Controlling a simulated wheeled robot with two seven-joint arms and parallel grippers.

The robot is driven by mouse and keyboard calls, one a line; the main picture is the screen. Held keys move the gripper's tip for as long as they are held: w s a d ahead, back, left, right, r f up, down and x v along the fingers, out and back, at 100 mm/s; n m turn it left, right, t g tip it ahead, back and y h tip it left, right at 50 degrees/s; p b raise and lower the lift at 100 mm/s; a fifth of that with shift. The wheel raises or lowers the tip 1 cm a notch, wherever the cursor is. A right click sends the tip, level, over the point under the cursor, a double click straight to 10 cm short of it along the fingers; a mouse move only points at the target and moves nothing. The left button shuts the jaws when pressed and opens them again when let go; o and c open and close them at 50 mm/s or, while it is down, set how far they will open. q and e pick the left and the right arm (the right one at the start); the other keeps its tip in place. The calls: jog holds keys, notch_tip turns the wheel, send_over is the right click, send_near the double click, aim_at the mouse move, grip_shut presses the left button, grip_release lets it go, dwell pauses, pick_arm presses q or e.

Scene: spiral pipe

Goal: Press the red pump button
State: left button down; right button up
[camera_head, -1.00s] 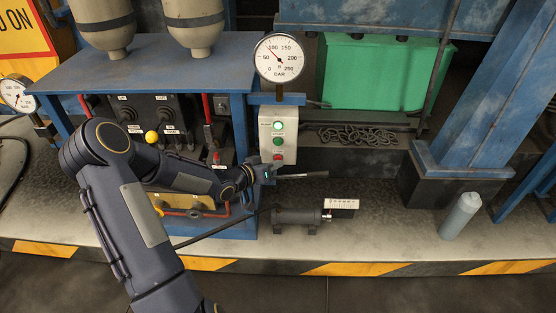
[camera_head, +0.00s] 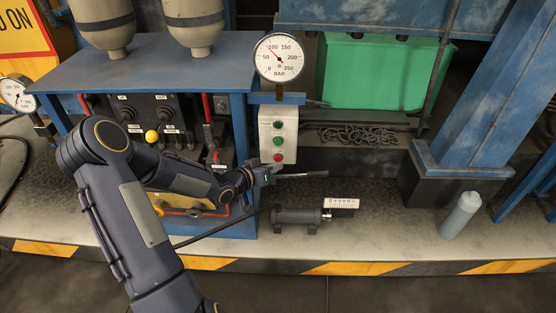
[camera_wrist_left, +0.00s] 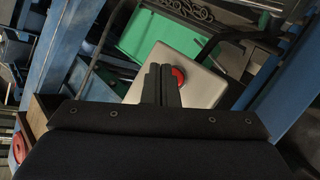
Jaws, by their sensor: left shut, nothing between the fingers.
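A pale grey control box (camera_head: 291,149) on the blue frame carries a dark lamp (camera_head: 278,124), a green button (camera_head: 278,141) and a red button (camera_head: 278,157), top to bottom. The red button is uncovered in the head view. My left gripper (camera_head: 277,168) is shut and empty, just below the red button. In the left wrist view the closed fingers (camera_wrist_left: 160,84) overlap the left part of the red button (camera_wrist_left: 179,77). I cannot tell whether they touch it. My right gripper is not in view.
A round pressure gauge (camera_head: 279,58) stands above the box. A metal rod-like lever (camera_head: 303,175) points right beside my gripper. A dark cylinder (camera_head: 297,217) lies below it. A blue table frame (camera_head: 180,62) stands left.

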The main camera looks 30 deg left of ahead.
pick_arm(q)
jog(key=s, duration=0.1)
jog(key=s+d, duration=0.1)
jog(key=s, duration=0.1)
jog(key=s+d, duration=0.1)
jog(key=shift+s+d+b, duration=0.15)
jog(key=shift+s+b, duration=0.05)
jog(key=shift+b, duration=0.1)
dwell(1.0)
